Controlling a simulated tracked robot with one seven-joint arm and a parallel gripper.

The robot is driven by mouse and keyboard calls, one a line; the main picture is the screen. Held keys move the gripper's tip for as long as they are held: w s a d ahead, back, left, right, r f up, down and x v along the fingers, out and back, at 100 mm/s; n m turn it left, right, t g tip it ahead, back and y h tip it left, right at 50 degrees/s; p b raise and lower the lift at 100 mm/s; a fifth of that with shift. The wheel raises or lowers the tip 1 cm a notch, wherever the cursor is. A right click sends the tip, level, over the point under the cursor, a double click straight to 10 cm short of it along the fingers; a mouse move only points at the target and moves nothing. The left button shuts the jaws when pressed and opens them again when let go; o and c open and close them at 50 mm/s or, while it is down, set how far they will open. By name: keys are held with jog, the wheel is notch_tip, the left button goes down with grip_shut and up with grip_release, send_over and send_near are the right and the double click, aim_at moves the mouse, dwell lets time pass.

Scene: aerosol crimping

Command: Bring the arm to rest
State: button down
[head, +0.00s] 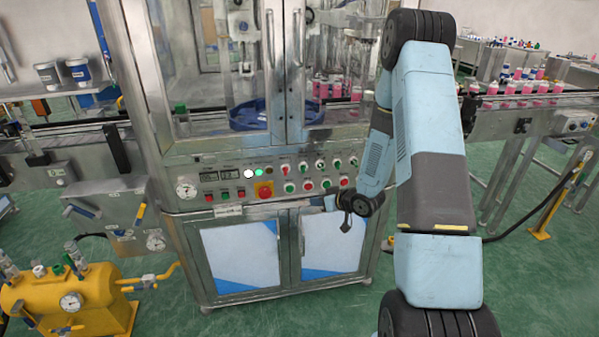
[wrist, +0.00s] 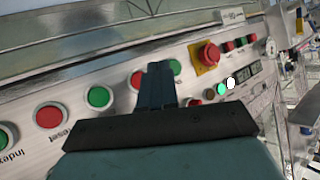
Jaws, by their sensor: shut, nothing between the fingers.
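My arm reaches forward from the bottom right in the head view, and my gripper (head: 346,222) hangs in front of the crimping machine's lower doors, just below its control panel (head: 270,178). In the wrist view my gripper (wrist: 155,82) is shut and empty, its fingers together and pointing at the panel. Red and green buttons show around the fingers, partly hidden by them. I cannot tell whether the fingertips touch the panel.
A red emergency stop (head: 264,190) on a yellow plate sits on the panel, beside lit white and green lamps. A conveyor (head: 540,112) with pink cans runs to the right. A yellow tank (head: 75,303) stands at lower left. Green floor is open at right.

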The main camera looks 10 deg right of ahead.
jog(key=s+d+r+m+h, duration=0.1)
jog(key=s+d+r+h, duration=0.15)
jog(key=r, duration=0.55)
jog(key=s+d+r+h, duration=0.1)
jog(key=s+r+h, duration=0.15)
jog(key=r, duration=0.65)
jog(key=s+d+r+m+h, duration=0.1)
jog(key=d+r+h, duration=0.15)
jog(key=r, duration=0.55)
jog(key=s+a+r+m+g, duration=0.1)
jog(key=s+r, duration=0.3)
jog(key=s, duration=0.5)
jog(key=s+a+r+m+g, duration=0.1)
jog(key=s+r, duration=0.4)
jog(key=s, duration=0.5)
jog(key=s+a+r+g, duration=0.2)
jog(key=s+a+r, duration=0.1)
jog(key=s, duration=0.7)
jog(key=shift+a+r+m, duration=0.25)
jog(key=shift+r+m, duration=0.15)
jog(key=shift+r, duration=0.25)
